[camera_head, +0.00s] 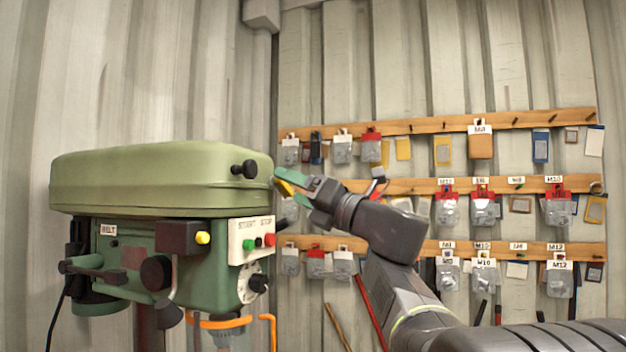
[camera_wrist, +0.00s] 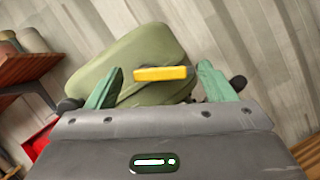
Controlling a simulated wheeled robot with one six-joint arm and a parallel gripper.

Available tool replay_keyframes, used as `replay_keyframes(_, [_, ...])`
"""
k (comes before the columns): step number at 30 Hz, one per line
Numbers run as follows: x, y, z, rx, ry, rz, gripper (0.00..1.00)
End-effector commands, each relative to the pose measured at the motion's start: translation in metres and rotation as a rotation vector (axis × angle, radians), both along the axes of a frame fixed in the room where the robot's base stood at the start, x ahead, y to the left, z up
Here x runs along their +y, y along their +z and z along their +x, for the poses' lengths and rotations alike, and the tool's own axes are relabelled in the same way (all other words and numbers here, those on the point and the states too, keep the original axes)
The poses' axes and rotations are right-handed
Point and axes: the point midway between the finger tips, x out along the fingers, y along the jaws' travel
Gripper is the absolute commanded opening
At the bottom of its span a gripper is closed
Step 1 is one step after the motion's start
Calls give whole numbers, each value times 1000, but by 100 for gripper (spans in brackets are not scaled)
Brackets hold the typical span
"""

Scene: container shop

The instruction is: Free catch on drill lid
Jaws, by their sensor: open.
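The drill press lid (camera_head: 155,175) is a long pale green cover, lying closed on the drill head (camera_head: 130,235) at the left of the head view. A yellow catch (camera_wrist: 160,73) shows at the lid's near end in the wrist view; a small part of it (camera_head: 284,188) shows in the head view. My gripper (camera_head: 290,190) is at the lid's right end. Its green fingers are open, one on each side of the catch in the wrist view (camera_wrist: 161,78), with gaps between. I cannot tell whether either finger touches the lid.
A dark knob (camera_head: 244,169) sticks out of the lid's side. Below are a switch box (camera_head: 251,241) with green and red buttons, and a yellow button (camera_head: 203,238). Wooden peg rails (camera_head: 440,122) with hanging packets line the back wall. A wooden shelf (camera_wrist: 30,68) stands at left in the wrist view.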

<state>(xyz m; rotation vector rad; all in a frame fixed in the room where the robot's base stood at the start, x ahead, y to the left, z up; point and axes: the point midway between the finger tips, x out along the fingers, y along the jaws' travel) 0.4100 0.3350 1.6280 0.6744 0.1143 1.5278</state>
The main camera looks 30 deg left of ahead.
Motion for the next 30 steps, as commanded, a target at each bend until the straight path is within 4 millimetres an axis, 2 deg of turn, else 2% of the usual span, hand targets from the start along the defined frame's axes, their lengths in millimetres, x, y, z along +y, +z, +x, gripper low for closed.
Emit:
replay_keyframes(5, [12, 5, 1, 1, 0, 0, 76])
replay_keyframes(14, [13, 4, 1, 0, -1, 0, 76])
replay_keyframes(21, [13, 5, 1, 0, 0, 0, 32])
replay_keyframes(30, [14, 0, 2, -65, 0, 9, 32])
